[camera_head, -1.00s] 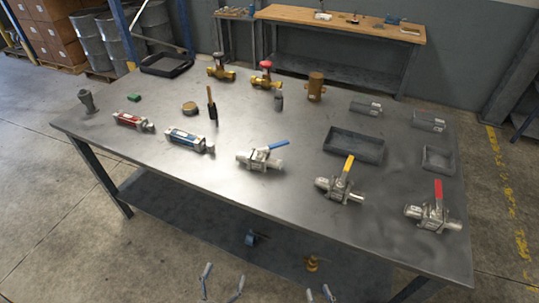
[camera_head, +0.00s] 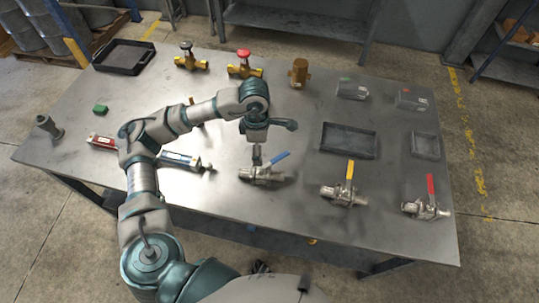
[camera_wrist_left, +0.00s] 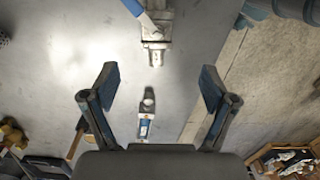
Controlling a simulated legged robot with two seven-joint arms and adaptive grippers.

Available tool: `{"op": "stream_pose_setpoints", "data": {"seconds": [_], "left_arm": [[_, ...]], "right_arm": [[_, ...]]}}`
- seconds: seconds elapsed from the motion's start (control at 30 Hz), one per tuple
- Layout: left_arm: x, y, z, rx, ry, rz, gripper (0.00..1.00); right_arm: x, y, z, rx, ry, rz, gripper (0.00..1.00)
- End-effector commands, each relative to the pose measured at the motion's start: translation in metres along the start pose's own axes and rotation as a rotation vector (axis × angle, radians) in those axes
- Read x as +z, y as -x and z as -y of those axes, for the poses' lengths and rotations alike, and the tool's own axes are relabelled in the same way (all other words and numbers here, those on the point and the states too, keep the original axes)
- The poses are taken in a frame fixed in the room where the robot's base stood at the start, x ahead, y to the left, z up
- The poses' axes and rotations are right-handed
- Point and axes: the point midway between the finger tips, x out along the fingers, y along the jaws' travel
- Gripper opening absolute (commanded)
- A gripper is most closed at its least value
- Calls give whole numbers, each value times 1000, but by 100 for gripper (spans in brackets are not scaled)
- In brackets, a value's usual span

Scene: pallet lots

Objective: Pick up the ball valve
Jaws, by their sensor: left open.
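Three silver ball valves lie along the table's near side: a blue-handled one (camera_head: 262,174), a yellow-handled one (camera_head: 345,195) and a red-handled one (camera_head: 426,208). My left gripper (camera_head: 257,155) is just behind and above the blue-handled valve in the head view. In the left wrist view my left gripper (camera_wrist_left: 159,70) has its two fingers spread, with nothing between them. The blue-handled valve (camera_wrist_left: 155,30) lies ahead of the fingertips there, cut off by the top edge. My right gripper does not show.
A blue-labelled cylinder (camera_head: 182,160) and a red-labelled one (camera_head: 101,142) lie left of the valves, partly behind my arm. A dark tray (camera_head: 349,140) stands behind the yellow-handled valve. Brass valves (camera_head: 244,70) stand at the back.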

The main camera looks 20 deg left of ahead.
Motion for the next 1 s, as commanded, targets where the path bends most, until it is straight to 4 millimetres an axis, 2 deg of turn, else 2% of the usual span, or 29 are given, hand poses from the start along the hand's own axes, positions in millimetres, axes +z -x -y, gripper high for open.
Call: {"op": "stream_pose_setpoints", "data": {"seconds": [0.07,0.13,0.53,0.63,0.9,1.0], "left_arm": [[-6,6,-6,26,14,-34,85],[-7,-1,-7,31,17,-45,85],[-22,-94,-14,20,15,-30,85],[-26,-110,-16,19,16,-26,85],[-19,-132,-13,21,14,-32,85],[-15,-148,-11,23,13,-35,85]], "right_arm": [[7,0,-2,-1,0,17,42],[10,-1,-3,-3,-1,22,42],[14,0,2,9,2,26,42],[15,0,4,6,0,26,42],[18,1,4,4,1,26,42],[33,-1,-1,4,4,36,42]]}}
